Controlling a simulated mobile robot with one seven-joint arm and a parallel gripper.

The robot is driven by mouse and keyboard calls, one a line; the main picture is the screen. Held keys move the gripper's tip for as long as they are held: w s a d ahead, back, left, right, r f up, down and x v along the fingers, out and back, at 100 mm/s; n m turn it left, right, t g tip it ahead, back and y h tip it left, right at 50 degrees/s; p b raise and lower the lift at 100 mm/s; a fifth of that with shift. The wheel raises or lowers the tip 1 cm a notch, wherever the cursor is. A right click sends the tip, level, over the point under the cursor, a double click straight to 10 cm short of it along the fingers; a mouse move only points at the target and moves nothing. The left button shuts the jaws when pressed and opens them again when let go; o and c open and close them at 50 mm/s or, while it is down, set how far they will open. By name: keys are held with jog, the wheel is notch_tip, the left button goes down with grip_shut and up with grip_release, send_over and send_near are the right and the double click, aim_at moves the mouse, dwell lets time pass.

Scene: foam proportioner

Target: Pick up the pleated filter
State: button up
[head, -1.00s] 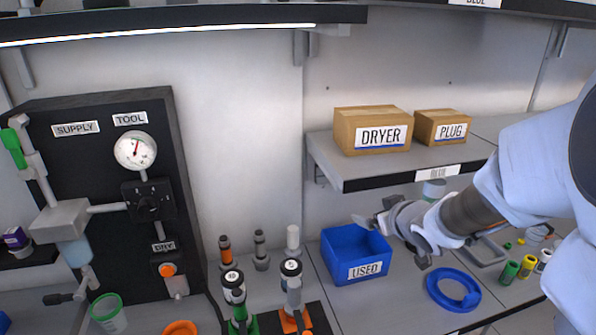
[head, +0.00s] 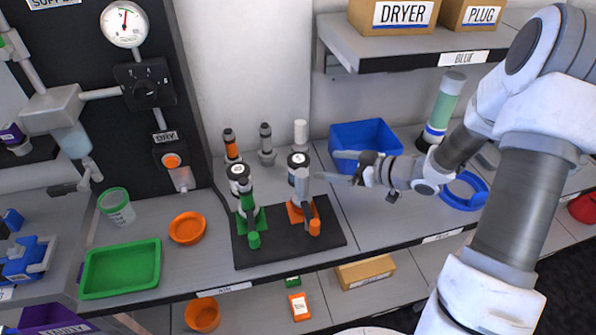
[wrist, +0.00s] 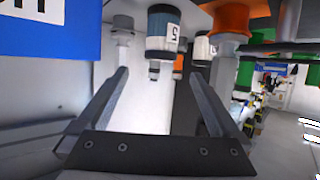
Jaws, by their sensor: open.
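No part is labelled as the pleated filter, and pleats are too small to make out. A white upright cylinder (head: 301,133) on a grey base stands at the back of the bench, left of the blue bin, and may be it. My gripper (head: 328,165) is open and empty, with its fingers pointing left. It is in front of the blue bin and to the right of the orange-based dispenser (head: 300,185). In the wrist view the scene looks upside down, and the space between my fingers (wrist: 165,100) holds nothing.
The blue bin (head: 365,134) stands behind my gripper. The shelf (head: 420,52) overhangs the back.

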aim_at(298, 161)
jog(key=b+x, duration=0.1)
jog(key=x, duration=1)
jog(key=shift+a+f, duration=0.25)
jog(key=shift+f, duration=0.05)
jog(key=c, duration=1.4)
